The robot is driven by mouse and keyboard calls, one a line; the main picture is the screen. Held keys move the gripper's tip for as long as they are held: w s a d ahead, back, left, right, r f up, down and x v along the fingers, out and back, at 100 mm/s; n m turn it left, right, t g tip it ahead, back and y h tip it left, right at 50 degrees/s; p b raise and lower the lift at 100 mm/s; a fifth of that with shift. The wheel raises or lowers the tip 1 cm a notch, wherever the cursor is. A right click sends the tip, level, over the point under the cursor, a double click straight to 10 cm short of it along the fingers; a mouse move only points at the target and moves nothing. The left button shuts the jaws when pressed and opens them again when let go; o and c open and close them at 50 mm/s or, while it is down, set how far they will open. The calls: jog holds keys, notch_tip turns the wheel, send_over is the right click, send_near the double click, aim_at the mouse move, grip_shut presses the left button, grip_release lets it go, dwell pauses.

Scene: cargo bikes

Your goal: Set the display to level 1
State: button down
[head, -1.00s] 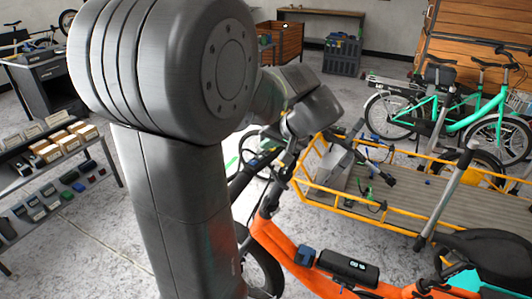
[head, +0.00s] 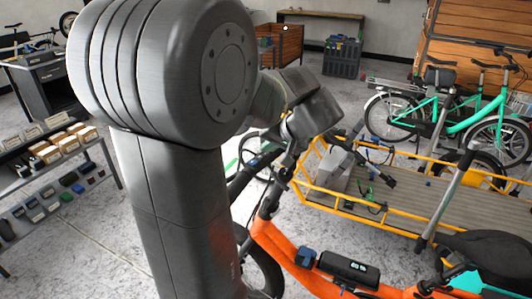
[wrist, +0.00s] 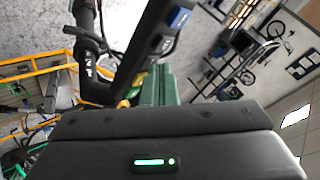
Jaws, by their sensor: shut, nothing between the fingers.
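The orange cargo bike (head: 290,255) stands at the lower middle of the head view. My gripper's green fingers are together, empty, close to this bar; contact cannot be told. In the head view my arm ends over the handlebar area, and the fingertips cannot be made out.
A yellow-railed cargo bed (head: 400,205) lies right of the handlebar. A black saddle (head: 487,255) is at lower right. Teal bikes (head: 470,115) stand behind. A shelf with small boxes (head: 60,150) is at the left. Bare floor lies between shelf and bike.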

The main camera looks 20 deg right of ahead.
jog(key=shift+r, duration=0.1)
jog(key=shift+r+p, duration=0.45)
jog(key=shift+r, duration=0.3)
jog(key=shift+f+b, duration=0.15)
jog(key=shift+b, duration=0.15)
jog(key=shift+f+b, duration=0.3)
jog(key=shift+b, duration=0.05)
jog(key=shift+f+b, duration=0.45)
dwell(0.6)
jog(key=shift+r, duration=0.2)
jog(key=shift+r+p, duration=0.5)
jog(key=shift+r, duration=0.15)
